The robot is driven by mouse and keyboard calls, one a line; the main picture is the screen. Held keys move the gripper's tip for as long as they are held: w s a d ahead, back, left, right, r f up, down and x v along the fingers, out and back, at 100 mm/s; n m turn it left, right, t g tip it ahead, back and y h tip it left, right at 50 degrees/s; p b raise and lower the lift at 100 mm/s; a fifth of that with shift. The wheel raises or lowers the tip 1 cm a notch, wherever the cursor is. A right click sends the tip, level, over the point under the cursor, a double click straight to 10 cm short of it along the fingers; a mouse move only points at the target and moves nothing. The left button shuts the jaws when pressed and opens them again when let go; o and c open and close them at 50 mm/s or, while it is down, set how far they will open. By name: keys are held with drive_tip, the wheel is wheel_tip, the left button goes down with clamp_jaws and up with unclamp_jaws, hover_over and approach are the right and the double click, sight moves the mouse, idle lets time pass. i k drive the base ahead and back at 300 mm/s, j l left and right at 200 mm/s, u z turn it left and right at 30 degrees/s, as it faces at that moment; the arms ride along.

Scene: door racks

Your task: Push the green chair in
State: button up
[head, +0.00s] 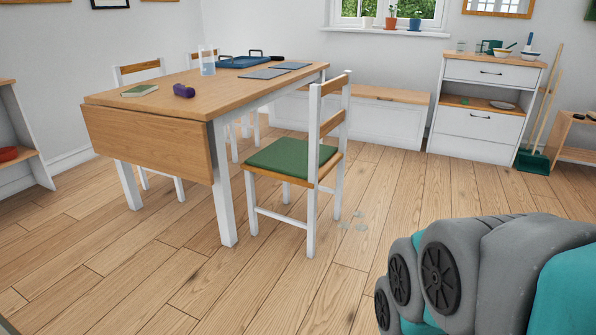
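The green chair (292,157) stands at the right side of the wooden table (177,93). It has a green seat pad, white legs and a white-framed back with wooden slats. Its back faces right, away from the table. The front of its seat is close to the table's right side, and most of the seat shows clear of the tabletop. My arm shows at the lower right, in front of the chair and apart from it. My gripper is not in view.
A drop leaf (150,143) hangs at the table's near end. A white bench (378,118), a cabinet (483,122) and a broom with a green dustpan (535,160) stand behind. The near floor is clear.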

sight(303, 163)
drive_tip(key=i+l, duration=0.1)
drive_tip(key=i, duration=0.4)
drive_tip(key=i+u, duration=0.1)
drive_tip(key=i, duration=0.45)
drive_tip(key=i+l, duration=0.2)
drive_tip(key=i, duration=0.3)
drive_tip(key=i+l+u, duration=0.1)
drive_tip(key=i, duration=0.4)
